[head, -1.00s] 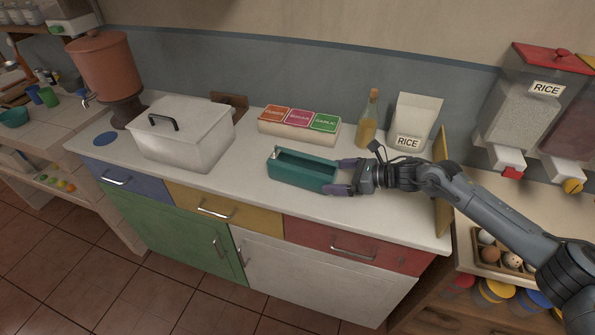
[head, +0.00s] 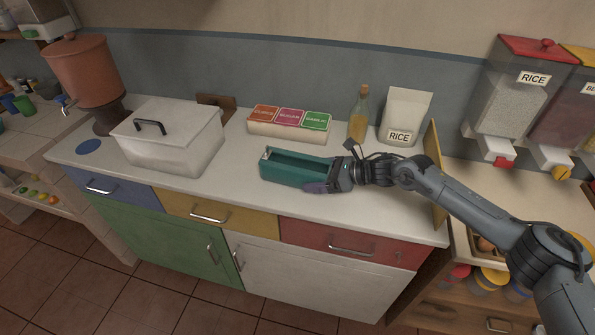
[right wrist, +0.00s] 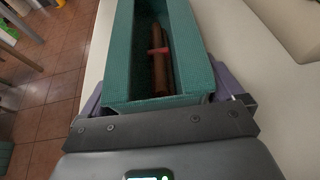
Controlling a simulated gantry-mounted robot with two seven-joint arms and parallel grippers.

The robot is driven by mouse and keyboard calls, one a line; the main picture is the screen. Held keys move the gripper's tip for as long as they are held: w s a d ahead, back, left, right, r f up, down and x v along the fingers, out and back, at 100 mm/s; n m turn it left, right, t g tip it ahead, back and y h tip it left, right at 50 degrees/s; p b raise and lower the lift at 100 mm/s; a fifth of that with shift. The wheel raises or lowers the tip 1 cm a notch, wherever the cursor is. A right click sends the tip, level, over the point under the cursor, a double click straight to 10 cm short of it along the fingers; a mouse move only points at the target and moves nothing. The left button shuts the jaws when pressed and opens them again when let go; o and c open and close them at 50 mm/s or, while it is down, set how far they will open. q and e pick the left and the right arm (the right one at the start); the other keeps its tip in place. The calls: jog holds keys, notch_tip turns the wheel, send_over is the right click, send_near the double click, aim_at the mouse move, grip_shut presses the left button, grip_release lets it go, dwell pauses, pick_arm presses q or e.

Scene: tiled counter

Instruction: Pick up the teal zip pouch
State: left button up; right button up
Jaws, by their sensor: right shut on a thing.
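The teal zip pouch (head: 283,170) lies on the white counter in the head view, long and box-shaped with an open top. In the right wrist view the pouch (right wrist: 117,60) runs away from the gripper, and a brown bundle with a red band (right wrist: 159,60) lies inside it. My right gripper (head: 322,181) is shut on the pouch's right end, one finger along each long side. In the head view the pouch appears to rest on the counter; I cannot tell any small gap. My left gripper is not in view.
A white lidded box (head: 170,140) stands to the left. Labelled spice boxes (head: 289,128), an oil bottle (head: 358,118) and a rice bag (head: 405,115) stand behind the pouch. A yellow board (head: 435,165) stands at the counter's right end.

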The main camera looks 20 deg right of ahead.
aim_at(329, 174)
jog(key=shift+r, duration=0.15)
jog(key=shift+r, duration=1.25)
jog(key=shift+d+r, duration=0.1)
jog(key=shift+r, duration=0.7)
jog(key=s+a+r+v, duration=0.1)
jog(key=s+a+v, duration=0.1)
jog(key=v, duration=0.9)
jog(key=shift+w+a+f+b, duration=0.45)
jog(key=shift+w+f+b, duration=0.2)
jog(key=shift+f, duration=0.2)
jog(key=shift+w+a+f+b, duration=0.45)
jog(key=shift+w+f, duration=0.2)
jog(key=shift+f, duration=0.25)
jog(key=shift+w+a+f+b, duration=0.5)
jog(key=shift+w+f+b, duration=0.15)
jog(key=shift+f, duration=0.15)
jog(key=shift+w+a+f+b, duration=0.4)
jog(key=shift+w+f+b, duration=0.1)
jog(key=shift+f, duration=0.15)
jog(key=shift+w+a+f+b, duration=0.4)
jog(key=shift+f+b, duration=0.05)
jog(key=shift+f, duration=0.25)
jog(key=shift+w+a+f, duration=0.15)
jog(key=shift+w+f, duration=0.05)
